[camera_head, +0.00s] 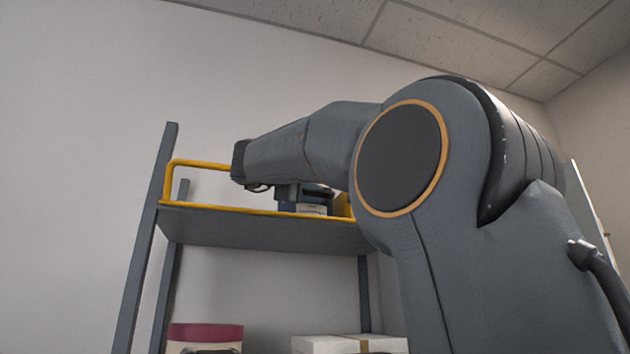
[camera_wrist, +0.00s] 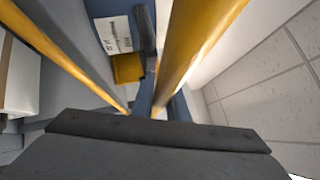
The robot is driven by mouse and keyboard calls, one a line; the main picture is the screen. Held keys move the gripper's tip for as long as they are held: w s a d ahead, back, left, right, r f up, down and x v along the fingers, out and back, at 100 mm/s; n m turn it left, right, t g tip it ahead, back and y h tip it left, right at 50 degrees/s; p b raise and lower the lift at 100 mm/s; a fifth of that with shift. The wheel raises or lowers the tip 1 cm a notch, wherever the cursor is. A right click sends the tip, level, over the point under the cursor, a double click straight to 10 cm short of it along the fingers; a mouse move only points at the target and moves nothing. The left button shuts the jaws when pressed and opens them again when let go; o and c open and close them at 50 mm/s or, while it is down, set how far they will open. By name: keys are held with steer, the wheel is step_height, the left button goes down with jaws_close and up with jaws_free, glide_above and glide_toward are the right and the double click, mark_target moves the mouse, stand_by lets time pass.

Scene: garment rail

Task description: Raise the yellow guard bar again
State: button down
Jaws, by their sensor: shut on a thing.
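The yellow guard bar (camera_head: 200,164) stands above the front lip of the grey shelf (camera_head: 250,230) in the head view, its left upright beside the left post. Its right part is hidden behind my arm. In the wrist view the guard bar (camera_wrist: 200,40) runs large and close from the top down to my gripper (camera_wrist: 158,128). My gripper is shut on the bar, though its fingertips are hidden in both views. The thinner yellow strip (camera_wrist: 62,55) at left in the wrist view looks like the shelf's front lip.
On the shelf, behind the bar, lie a dark blue box with a white label (camera_wrist: 114,33) and a yellow box (camera_wrist: 128,68). Below stand a red-topped round container (camera_head: 205,334) and a white carton (camera_head: 345,344). A bare wall stands behind the rack.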

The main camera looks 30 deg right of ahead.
steer(key=c, duration=1.7)
jaws_free()
steer(key=shift+c, duration=0.2)
